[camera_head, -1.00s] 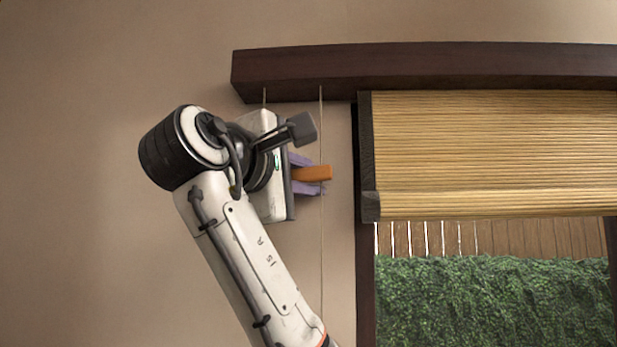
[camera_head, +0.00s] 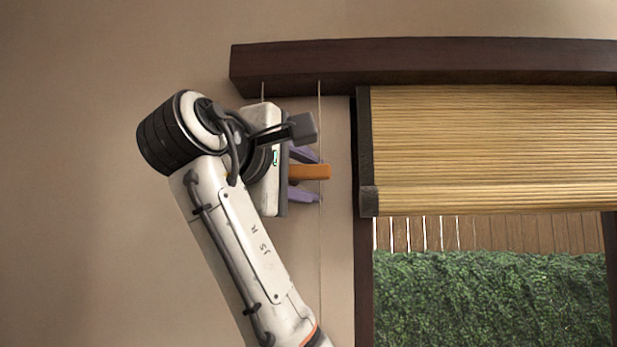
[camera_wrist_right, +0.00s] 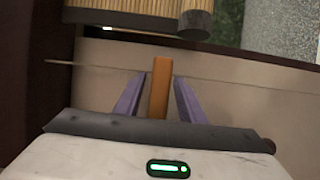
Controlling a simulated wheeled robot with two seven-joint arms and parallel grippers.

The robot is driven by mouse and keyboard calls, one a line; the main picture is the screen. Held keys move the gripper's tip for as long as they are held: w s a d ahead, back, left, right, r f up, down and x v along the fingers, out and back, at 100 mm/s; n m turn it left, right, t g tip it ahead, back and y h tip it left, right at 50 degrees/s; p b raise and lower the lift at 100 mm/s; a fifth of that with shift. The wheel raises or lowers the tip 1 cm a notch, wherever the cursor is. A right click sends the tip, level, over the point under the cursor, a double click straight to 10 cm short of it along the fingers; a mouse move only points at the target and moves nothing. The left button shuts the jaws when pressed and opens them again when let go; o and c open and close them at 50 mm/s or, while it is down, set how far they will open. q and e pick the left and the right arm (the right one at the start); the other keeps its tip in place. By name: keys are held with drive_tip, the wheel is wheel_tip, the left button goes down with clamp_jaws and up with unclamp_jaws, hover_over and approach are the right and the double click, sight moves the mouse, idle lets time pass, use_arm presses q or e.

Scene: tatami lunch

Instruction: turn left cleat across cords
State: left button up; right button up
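The orange cleat (camera_head: 312,172) projects sideways in the head view, and its end overlaps a thin upright cord (camera_head: 320,120). In the right wrist view the cleat (camera_wrist_right: 160,88) is upright, and the cord (camera_wrist_right: 95,65) runs crosswise behind it. My right gripper (camera_head: 305,175) has its purple fingers above and below the cleat in the head view. In the wrist view the fingers (camera_wrist_right: 159,95) stand on either side of it, and a narrow gap shows at the left finger. I read it as open around the cleat. The cleat's base is hidden. My left gripper is not in view.
A second cord (camera_head: 263,92) drops from the dark wooden beam (camera_head: 420,62) and passes behind my gripper. A bamboo blind (camera_head: 490,150) hangs close on the right, over a window with a hedge (camera_head: 490,300). The wall to the left is bare.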

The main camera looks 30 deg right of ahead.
sight(292, 173)
drive_tip(key=b+v, duration=0.1)
drive_tip(key=v, duration=0.8)
drive_tip(key=shift+a+b, duration=0.15)
drive_tip(key=shift+b, duration=0.25)
drive_tip(key=shift+s+a, duration=0.35)
drive_tip(key=shift+a, duration=0.05)
